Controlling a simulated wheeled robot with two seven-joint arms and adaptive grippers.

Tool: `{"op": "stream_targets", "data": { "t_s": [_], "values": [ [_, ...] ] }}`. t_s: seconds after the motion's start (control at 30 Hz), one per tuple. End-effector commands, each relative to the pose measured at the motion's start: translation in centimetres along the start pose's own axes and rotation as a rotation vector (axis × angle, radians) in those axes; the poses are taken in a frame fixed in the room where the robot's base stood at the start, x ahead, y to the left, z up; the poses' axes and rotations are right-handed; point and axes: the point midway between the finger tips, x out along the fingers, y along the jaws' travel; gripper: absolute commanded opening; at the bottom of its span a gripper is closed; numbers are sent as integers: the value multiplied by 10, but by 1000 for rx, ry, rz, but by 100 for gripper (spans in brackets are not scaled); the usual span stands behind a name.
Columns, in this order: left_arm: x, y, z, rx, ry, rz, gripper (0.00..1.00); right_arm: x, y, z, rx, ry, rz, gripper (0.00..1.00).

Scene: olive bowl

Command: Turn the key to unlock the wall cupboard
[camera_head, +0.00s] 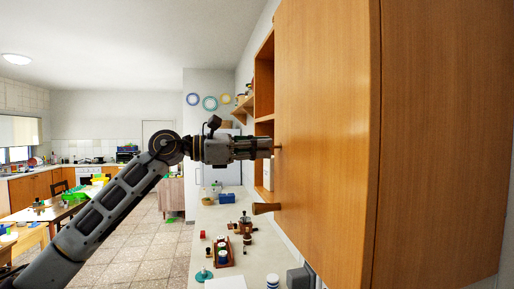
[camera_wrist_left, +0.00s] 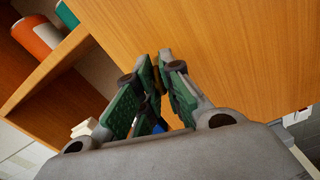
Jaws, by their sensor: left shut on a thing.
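The wall cupboard (camera_head: 330,110) has a wooden door that fills the right of the head view. A small key (camera_head: 278,147) shows only as a stub between my left gripper (camera_head: 270,147) and the door face. In the left wrist view, the fingers of my left gripper (camera_wrist_left: 158,75) are closed together on it, close to the door (camera_wrist_left: 235,50). The fingers hide most of the key, so I cannot tell its turn angle. My right gripper is out of view.
Open wooden shelves (camera_head: 264,80) stand beyond the door; the wrist view shows an orange and white container (camera_wrist_left: 38,35) on a shelf.

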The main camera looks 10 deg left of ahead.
Motion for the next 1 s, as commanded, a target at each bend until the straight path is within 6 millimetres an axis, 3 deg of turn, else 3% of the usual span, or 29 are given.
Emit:
{"op": "stream_targets", "data": {
  "t_s": [0.5, 0.53, 0.83, 1.0],
  "values": [
    [1, 0, -1, -210, 4, -3, 0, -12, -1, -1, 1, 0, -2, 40],
    [1, -1, -1, -212, 4, -3, 12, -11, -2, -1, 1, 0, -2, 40],
    [0, 0, -1, -207, 1, -1, 50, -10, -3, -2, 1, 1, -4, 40],
    [0, 0, 0, -206, 0, -1, 54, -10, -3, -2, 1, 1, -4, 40]
  ]
}}
